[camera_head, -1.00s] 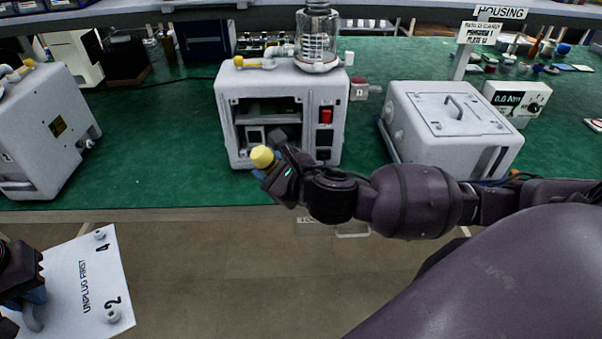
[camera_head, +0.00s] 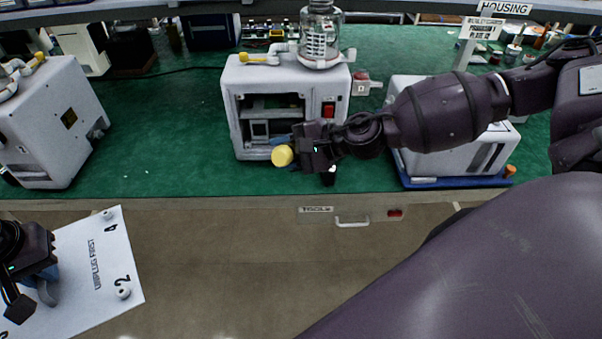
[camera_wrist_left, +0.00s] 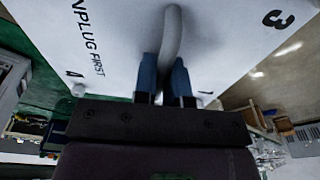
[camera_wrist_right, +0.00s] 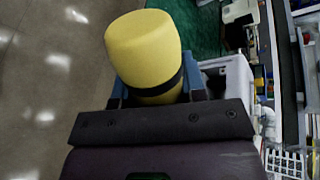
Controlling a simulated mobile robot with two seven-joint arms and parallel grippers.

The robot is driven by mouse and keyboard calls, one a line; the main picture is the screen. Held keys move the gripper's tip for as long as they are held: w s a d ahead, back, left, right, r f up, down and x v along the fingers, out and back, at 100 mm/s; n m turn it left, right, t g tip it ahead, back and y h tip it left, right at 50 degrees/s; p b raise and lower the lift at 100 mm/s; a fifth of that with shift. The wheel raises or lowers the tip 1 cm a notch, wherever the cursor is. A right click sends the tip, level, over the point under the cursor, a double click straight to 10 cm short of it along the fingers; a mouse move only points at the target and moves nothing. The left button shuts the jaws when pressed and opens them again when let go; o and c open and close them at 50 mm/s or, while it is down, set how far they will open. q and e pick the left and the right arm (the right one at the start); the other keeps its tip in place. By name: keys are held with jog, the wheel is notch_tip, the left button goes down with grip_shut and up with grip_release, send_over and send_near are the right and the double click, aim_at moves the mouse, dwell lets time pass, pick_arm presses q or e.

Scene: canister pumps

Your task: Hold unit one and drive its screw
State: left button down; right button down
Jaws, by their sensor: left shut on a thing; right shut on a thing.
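The middle unit (camera_head: 340,85) is a pale box with an open front, a glass jar on top and a red switch; a small tag beside it seems to read 1. My right gripper (camera_head: 296,154) is shut on a yellow-handled tool (camera_head: 282,156), in front of the unit's lower opening. The yellow handle (camera_wrist_right: 145,45) fills the right wrist view's middle; the tool's tip is hidden. My left gripper (camera_head: 48,282) is shut on the grey handle (camera_wrist_left: 172,35) of a white panel (camera_head: 85,250) marked UNPLUG FIRST, with numbered corners. I cannot make out a screw on the unit.
Another pale unit (camera_head: 45,125) stands at left. A closed unit (camera_head: 455,165) on a blue base stands at right, partly behind my right arm. The green bench (camera_head: 180,120) is clear between the left and middle units. A TOOLS drawer (camera_head: 350,215) lies below its front edge.

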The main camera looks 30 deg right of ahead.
jog(key=shift+s+f+n+g+y, duration=0.4)
jog(key=shift+s+f+n+g, duration=0.2)
jog(key=shift+n, duration=0.6)
jog(key=shift+s+d+f+n+g+y, duration=0.2)
jog(key=shift+s+f+n, duration=0.3)
jog(key=shift+n, duration=0.45)
jog(key=shift+s+d+f+n+g+y, duration=0.1)
jog(key=shift+s+d+f+n, duration=0.25)
jog(key=shift+f+n, duration=0.5)
jog(key=shift+s+d+f+n+g+y, duration=0.15)
jog(key=shift+s+f+n, duration=0.25)
jog(key=shift+n, duration=0.7)
jog(key=shift+r, duration=0.1)
